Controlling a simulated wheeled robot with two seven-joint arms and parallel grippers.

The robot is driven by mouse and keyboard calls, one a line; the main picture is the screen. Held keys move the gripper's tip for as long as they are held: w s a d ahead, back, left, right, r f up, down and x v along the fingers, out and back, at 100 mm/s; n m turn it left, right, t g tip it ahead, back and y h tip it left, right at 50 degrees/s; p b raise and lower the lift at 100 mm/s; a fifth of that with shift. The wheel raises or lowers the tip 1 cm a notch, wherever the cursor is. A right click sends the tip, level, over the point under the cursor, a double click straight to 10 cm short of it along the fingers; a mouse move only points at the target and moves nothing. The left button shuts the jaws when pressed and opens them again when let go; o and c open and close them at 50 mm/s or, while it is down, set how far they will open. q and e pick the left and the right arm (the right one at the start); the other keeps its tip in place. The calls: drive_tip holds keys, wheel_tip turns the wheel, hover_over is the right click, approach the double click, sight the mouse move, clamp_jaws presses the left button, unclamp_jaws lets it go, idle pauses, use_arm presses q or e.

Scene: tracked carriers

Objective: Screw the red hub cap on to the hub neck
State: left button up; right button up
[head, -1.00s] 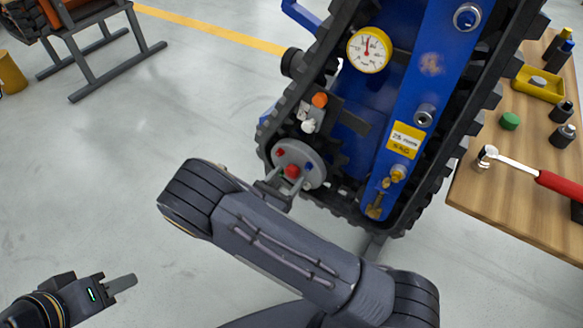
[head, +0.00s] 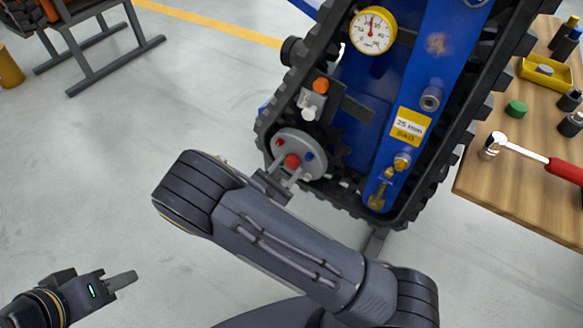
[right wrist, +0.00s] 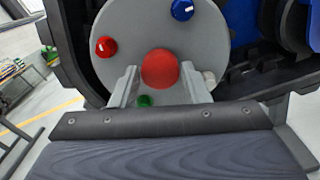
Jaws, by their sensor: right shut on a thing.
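The red hub cap (head: 291,161) is a round red knob at the middle of the grey hub disc (head: 298,138) on the tracked carrier. In the right wrist view the cap (right wrist: 160,69) sits between the two fingertips, in front of the disc (right wrist: 135,30). My right gripper (right wrist: 160,80) is shut on the cap; it also shows in the head view (head: 284,177). The hub neck is hidden behind the cap, so I cannot tell how far the cap is seated. My left gripper (head: 122,282) is away at the lower left, over the floor; its finger gap does not show.
A smaller red knob (right wrist: 106,46), a blue knob (right wrist: 182,9) and a green one (right wrist: 145,100) surround the cap. The black track (head: 262,128) edges the carrier. A wooden bench (head: 500,190) with a red-handled wrench (head: 530,157) stands at right.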

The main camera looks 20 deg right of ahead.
drive_tip(key=m+b, duration=0.1)
drive_tip(key=m, duration=0.1)
drive_tip(key=f+m+b, duration=0.1)
drive_tip(key=m+b, duration=0.1)
drive_tip(key=shift+r+m+b, duration=0.25)
drive_tip(key=shift+m+b, duration=0.05)
drive_tip(key=shift+m, duration=0.4)
drive_tip(key=shift+r, duration=0.15)
use_arm(q)
wheel_tip(320, 180, down, 5)
drive_tip(key=shift+r, duration=0.1)
use_arm(e)
drive_tip(key=shift+r, duration=0.1)
drive_tip(key=m+b, duration=0.6)
drive_tip(key=f+m+b, duration=0.1)
drive_tip(key=m+b, duration=0.1)
drive_tip(key=b, duration=0.2)
drive_tip(key=shift+m, duration=0.4)
drive_tip(key=shift+r+m+b, duration=0.2)
drive_tip(key=shift+m+b, duration=0.2)
drive_tip(key=shift+b, duration=0.05)
drive_tip(key=shift+r, duration=0.2)
use_arm(q)
wheel_tip(320, 180, down, 11)
use_arm(e)
drive_tip(key=shift+r+m, duration=0.1)
drive_tip(key=shift+m, duration=0.2)
